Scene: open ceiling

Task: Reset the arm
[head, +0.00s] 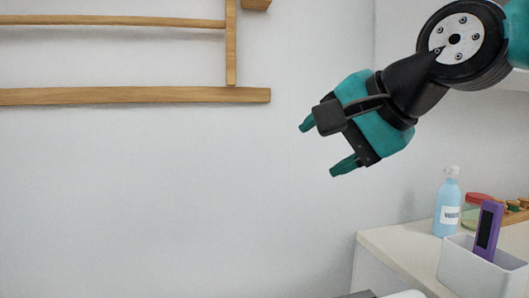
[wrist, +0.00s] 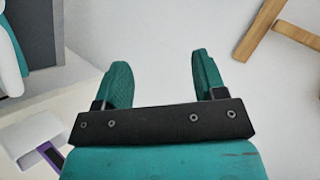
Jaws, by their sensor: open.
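My gripper (head: 322,149) is teal and black and hangs in the air at the upper right of the head view, in front of the white wall. It points down and to the left. Its two teal fingers are apart and nothing is between them. In the wrist view my gripper (wrist: 161,80) also shows open and empty, with pale wall beyond the fingertips.
At the lower right a white counter (head: 385,243) holds a blue bottle (head: 447,207) and a white bin (head: 468,270) with a purple device (head: 487,230). A wooden rack (head: 150,96) is on the wall at left. The space below my gripper looks clear.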

